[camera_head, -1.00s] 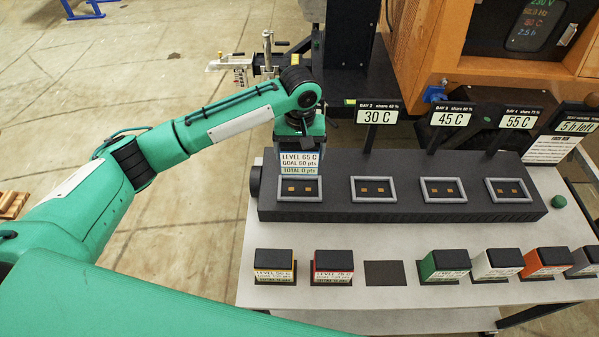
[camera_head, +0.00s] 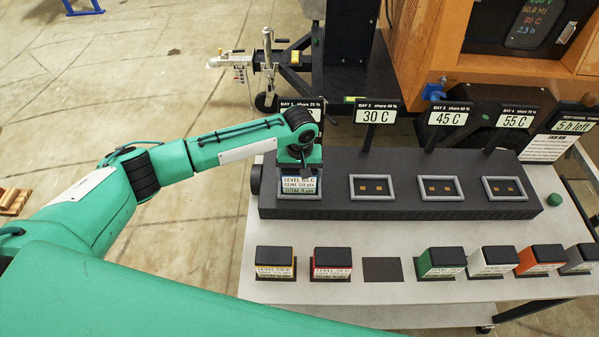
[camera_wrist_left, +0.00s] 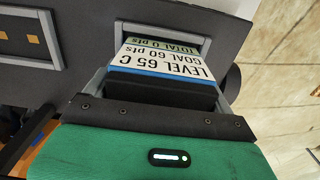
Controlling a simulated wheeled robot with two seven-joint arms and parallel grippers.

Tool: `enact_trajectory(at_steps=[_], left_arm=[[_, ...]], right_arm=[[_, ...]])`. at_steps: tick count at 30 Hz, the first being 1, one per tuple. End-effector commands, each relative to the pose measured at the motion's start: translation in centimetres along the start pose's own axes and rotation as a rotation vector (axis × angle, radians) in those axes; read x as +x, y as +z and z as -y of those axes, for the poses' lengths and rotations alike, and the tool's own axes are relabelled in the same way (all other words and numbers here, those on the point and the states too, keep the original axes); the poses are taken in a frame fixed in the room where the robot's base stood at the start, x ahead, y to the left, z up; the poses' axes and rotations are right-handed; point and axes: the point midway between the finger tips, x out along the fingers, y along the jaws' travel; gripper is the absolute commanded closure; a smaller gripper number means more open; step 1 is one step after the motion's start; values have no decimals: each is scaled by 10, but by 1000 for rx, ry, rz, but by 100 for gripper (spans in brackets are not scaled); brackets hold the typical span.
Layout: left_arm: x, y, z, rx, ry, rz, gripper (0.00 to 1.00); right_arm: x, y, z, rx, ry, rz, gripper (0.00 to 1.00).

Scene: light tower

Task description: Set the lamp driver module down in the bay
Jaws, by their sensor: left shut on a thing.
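My left gripper (camera_head: 300,170) is shut on the lamp driver module (camera_head: 298,185), a block with a white label reading LEVEL 65 C, GOAL 60 pts, and a blue band. My right gripper is out of view.
Three empty bays (camera_head: 373,188) with gold contacts lie to the right on the rack (camera_head: 400,210). Several other modules (camera_head: 333,263) stand in a front row on the white table (camera_head: 400,296), with one empty dark pad (camera_head: 382,270). Bay signs (camera_head: 377,112) rise behind the rack.

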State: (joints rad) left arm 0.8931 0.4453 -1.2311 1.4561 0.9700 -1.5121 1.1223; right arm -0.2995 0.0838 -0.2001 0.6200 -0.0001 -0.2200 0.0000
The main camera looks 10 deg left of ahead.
Motion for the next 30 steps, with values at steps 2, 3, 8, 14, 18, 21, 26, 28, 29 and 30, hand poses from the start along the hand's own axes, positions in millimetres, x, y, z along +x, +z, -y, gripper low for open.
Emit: enact_trajectory(at_steps=[2,3,8,14,18,21,26,28,29,30], left_arm=[[0,0,-1,0,2,-1,54],[1,0,-1,0,2,0,54],[2,0,0,0,0,0,0],[0,0,0,0,0,-1,0],[-13,0,-1,1,2,-2,0],[-32,-1,-1,1,4,-3,0],[-68,-1,-1,1,4,-3,0],[-83,-1,-1,1,4,-3,0],[-88,-1,-1,0,3,-2,0],[-95,0,-1,0,2,-2,0]], right_arm=[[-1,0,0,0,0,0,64],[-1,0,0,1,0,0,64],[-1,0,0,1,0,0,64],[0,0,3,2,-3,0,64],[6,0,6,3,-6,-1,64],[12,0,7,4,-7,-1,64],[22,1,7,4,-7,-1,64],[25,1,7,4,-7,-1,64],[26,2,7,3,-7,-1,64],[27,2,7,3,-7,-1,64]])
